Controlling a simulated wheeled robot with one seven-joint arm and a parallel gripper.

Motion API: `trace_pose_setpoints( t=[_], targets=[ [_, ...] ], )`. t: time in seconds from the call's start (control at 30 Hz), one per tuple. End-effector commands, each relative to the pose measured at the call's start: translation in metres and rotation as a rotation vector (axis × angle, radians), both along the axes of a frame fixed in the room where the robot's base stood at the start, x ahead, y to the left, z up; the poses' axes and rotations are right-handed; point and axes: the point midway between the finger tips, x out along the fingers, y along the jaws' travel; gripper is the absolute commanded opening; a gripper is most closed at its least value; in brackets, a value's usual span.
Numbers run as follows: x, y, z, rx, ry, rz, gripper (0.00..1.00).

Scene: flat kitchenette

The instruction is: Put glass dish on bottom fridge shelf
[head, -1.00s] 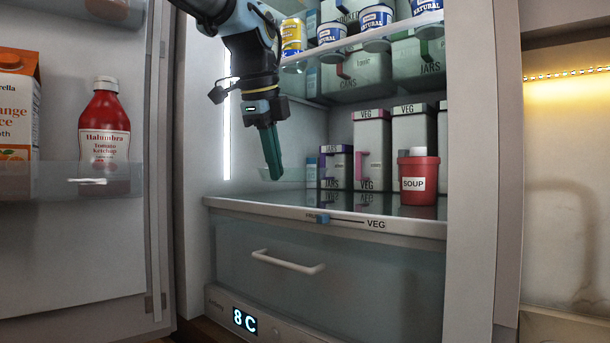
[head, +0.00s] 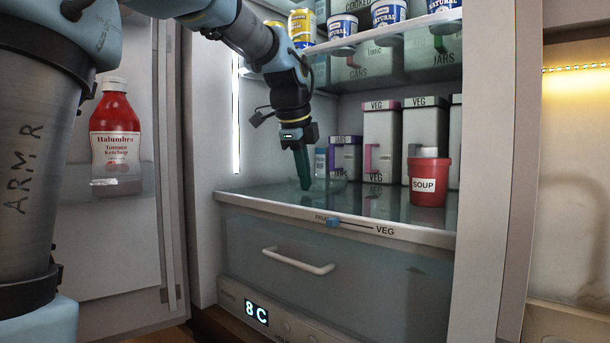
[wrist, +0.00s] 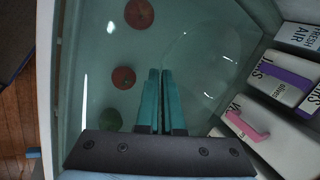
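The glass dish (head: 328,186) is clear and hard to see. It shows faintly at the fingertips of my gripper (head: 305,186), low over the bottom fridge shelf (head: 385,212), near its left side. In the wrist view the dish (wrist: 208,62) shows as a faint round outline with highlights, right of the fingers. The green fingers of my gripper (wrist: 161,72) are nearly together, pointing down, and appear shut on the dish's left rim. I cannot tell for sure whether the dish touches the shelf.
A red soup pot (head: 429,182) stands at the shelf's right front. Several VEG boxes (head: 381,142) and a JAMS box (head: 345,158) line the back. The upper shelf (head: 390,38) holds yogurt tubs. The open door with ketchup (head: 115,140) is at left. The front middle is clear.

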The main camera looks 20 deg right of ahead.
Motion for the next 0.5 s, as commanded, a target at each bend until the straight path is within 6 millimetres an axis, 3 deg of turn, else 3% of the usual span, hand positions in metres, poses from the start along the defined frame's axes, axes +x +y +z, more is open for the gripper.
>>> trace_pose_setpoints(
  t=[0.2,0.33,0.5],
  targets=[
    [0.0001,0.0001,-0.0026,-0.001,-0.001,0.0,0.0],
    [0.0,0.0002,-0.0023,0.0,0.0,0.0,0.17],
    [0.0,0.0001,-0.0022,0.0,0.0,0.0,0.17]
  ],
)
